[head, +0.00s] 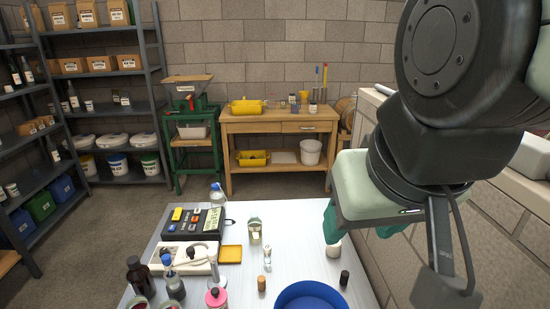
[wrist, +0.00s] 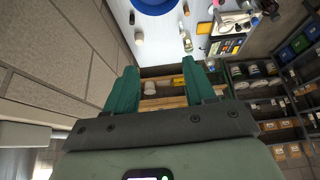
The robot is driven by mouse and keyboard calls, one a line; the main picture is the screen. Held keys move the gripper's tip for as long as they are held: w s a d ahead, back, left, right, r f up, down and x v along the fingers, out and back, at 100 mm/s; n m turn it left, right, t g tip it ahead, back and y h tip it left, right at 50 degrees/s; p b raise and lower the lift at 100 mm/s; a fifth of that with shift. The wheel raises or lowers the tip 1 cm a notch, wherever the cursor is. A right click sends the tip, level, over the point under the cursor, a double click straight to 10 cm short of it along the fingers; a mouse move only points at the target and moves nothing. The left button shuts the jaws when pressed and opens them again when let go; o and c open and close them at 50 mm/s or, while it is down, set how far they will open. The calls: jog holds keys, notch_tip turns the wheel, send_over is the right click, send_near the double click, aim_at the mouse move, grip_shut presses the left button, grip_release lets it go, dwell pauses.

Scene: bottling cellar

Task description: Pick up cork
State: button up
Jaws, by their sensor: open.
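A small tan cork (head: 262,284) stands on the white table (head: 305,222), left of the blue bowl (head: 312,296). It also shows, small, near the top edge of the wrist view (wrist: 186,9). A small black cylinder (head: 344,278), perhaps a stopper, stands right of the bowl. My gripper (head: 364,236) is open and empty, with teal fingers apart, above the table's right side in the head view. The wrist view shows both fingers (wrist: 160,68) with nothing between them, and the cork well away from them.
A small white jar (head: 333,250) is near my left finger in the head view. A wall (head: 430,240) borders the right.

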jog(key=shift+w, duration=0.1)
jog(key=m+g, duration=0.6)
jog(key=m, duration=1.4)
send_over(345, 273)
notch_tip(345, 273, down, 32)
jog(key=f, duration=0.5)
jog(key=shift+s+d+f, duration=0.1)
jog(key=shift+s+f, duration=0.1)
jog(key=shift+w+f, duration=0.2)
jog(key=shift+f, duration=2.85)
jog(key=shift+c, duration=0.4)
